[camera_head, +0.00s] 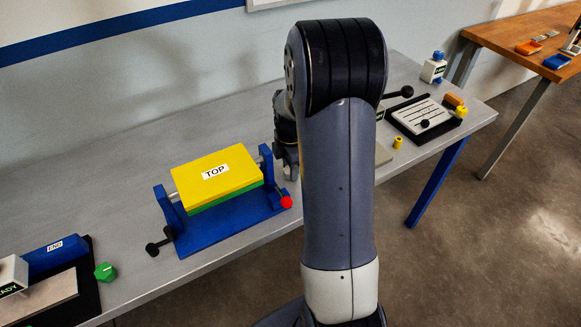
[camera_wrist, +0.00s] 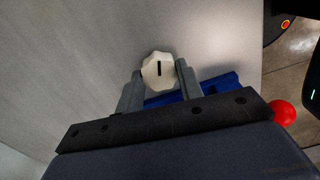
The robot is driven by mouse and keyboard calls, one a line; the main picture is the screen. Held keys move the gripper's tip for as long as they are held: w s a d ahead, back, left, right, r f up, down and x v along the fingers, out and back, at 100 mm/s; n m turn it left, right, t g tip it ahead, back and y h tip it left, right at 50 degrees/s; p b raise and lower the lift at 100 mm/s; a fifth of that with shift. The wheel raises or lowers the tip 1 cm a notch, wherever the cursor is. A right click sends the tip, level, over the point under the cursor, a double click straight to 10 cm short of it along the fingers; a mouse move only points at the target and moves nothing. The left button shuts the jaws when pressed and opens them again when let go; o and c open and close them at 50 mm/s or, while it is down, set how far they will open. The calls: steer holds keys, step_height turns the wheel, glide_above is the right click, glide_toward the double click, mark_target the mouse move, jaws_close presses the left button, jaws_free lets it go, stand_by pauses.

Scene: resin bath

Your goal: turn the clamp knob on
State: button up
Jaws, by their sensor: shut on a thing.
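The clamp knob (camera_wrist: 154,80) is a cream, many-sided knob with a dark line on its face, seen in the wrist view. The line runs roughly up and down there. My gripper (camera_wrist: 160,84) is shut on the knob, one grey finger on each side. In the head view my gripper (camera_head: 289,172) is at the right end of the blue fixture (camera_head: 215,232), and the knob is hidden there. The fixture holds a yellow block (camera_head: 222,184) marked TOP with a green lower layer.
A red ball (camera_head: 286,202) and a black-knobbed lever (camera_head: 153,249) stick out from the fixture. A green knob (camera_head: 105,272) and a blue END block (camera_head: 56,256) are at the left. A slotted plate (camera_head: 421,116) and yellow pieces are at the right.

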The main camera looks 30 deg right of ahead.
steer(key=m, duration=0.7)
steer(key=shift+b, duration=0.35)
steer(key=m, duration=0.6)
steer(key=shift+d, duration=0.1)
steer(key=shift+m, duration=0.4)
steer(key=o, duration=1)
step_height(320, 180, up, 11)
steer(key=shift+b, duration=0.35)
steer(key=shift+f, duration=0.1)
step_height(320, 180, down, 11)
steer(key=shift+r, duration=0.1)
